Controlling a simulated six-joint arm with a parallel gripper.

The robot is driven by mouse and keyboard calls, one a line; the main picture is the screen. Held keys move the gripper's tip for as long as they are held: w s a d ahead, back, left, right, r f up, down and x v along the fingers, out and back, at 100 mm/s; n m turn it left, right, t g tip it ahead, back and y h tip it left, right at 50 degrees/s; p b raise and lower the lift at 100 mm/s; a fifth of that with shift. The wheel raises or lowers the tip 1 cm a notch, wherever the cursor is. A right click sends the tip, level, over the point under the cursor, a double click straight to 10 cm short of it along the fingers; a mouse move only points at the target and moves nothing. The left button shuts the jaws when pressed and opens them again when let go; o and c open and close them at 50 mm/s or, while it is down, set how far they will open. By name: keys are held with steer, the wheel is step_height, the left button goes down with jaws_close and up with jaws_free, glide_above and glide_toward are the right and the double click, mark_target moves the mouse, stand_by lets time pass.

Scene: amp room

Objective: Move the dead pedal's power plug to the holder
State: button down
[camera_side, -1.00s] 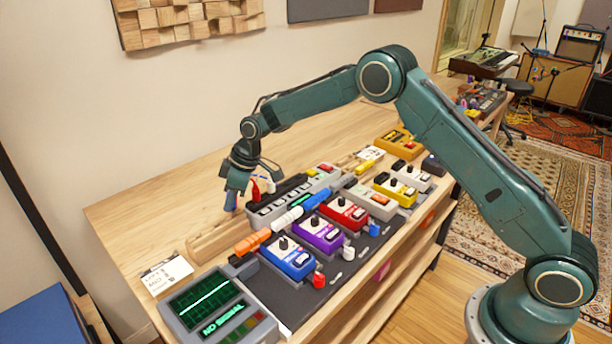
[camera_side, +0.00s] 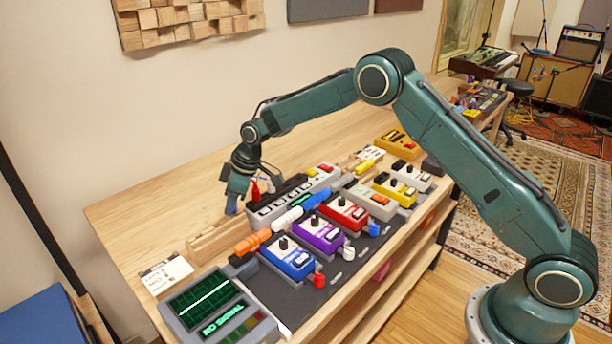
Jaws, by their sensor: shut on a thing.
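My gripper (camera_side: 234,197) is shut on a small blue-violet plug (camera_side: 232,207), which points down just below the fingers. The plug is near the far end of a wooden slotted rail (camera_side: 212,241) that looks like the holder. I cannot tell whether the plug touches the rail or sits in a slot. To the right is a grey power strip (camera_side: 262,218) with a red plug (camera_side: 255,191) standing up at its left end. The pedals include a blue one (camera_side: 289,260), a purple one (camera_side: 318,235) and a red one (camera_side: 345,214). Which pedal is dead does not show clearly.
A grey tester (camera_side: 217,310) reading "NO SIGNAL" stands at the front left, near a small written card (camera_side: 167,274). Orange, white, blue and yellow connectors lie between strip and pedals. The bare tabletop (camera_side: 145,215) is free at left and behind.

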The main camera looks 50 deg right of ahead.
steer(key=shift+f, duration=0.4)
stand_by(1.3)
steer(key=c, duration=0.8)
jaws_free()
steer(key=shift+r, duration=0.15)
steer(key=shift+r, duration=3.4)
